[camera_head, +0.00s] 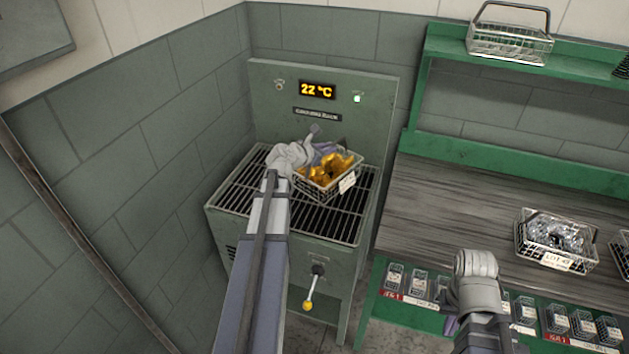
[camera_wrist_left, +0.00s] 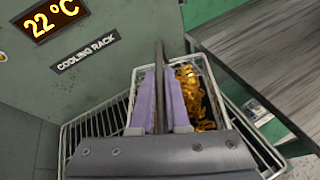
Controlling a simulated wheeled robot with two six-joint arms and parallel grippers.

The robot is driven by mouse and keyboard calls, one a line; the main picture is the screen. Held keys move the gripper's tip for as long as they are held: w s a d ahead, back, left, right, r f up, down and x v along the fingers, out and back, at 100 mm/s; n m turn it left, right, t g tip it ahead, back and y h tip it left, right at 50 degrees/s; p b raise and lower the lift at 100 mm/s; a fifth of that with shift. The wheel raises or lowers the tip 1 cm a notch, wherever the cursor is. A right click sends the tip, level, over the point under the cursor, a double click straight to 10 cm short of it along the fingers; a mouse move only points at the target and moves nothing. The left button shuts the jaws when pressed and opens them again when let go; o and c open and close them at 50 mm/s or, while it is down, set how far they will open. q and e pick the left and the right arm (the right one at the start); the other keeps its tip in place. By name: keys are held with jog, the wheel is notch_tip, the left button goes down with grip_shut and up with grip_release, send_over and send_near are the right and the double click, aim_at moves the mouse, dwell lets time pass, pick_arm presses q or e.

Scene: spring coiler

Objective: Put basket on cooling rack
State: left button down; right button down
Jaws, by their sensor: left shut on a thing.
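A wire basket (camera_head: 322,183) filled with golden, glowing parts and bearing a white tag is over the dark slatted grate of the cooling rack (camera_head: 243,197). I cannot tell whether it rests on the slats. My left gripper (camera_head: 318,150) is shut on the basket at its far left side. In the left wrist view the two purple fingers (camera_wrist_left: 160,105) close around the dark basket handle, with the golden parts (camera_wrist_left: 193,95) to their right. My right gripper (camera_head: 457,322) is low at the right, in front of the workbench; its fingers are mostly hidden.
The cooling rack's panel reads 22 °C, with a green light lit. A lever (camera_head: 311,290) with a yellow knob sticks out in front. A workbench (camera_head: 450,195) at the right holds a basket of silvery parts (camera_head: 556,238). An empty basket (camera_head: 510,42) stands on the green shelf.

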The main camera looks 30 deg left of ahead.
aim_at(326, 171)
pick_arm(q)
jog(key=shift+f+b, duration=4.3)
jog(key=shift+f, duration=0.35)
jog(key=shift+f, duration=0.1)
jog(key=c, duration=0.9)
grip_release()
jog(key=shift+s+r, duration=0.3)
jog(key=p+v, duration=0.4)
jog(key=v, duration=0.7)
jog(key=shift+s+a, duration=0.1)
jog(key=shift+s, duration=0.05)
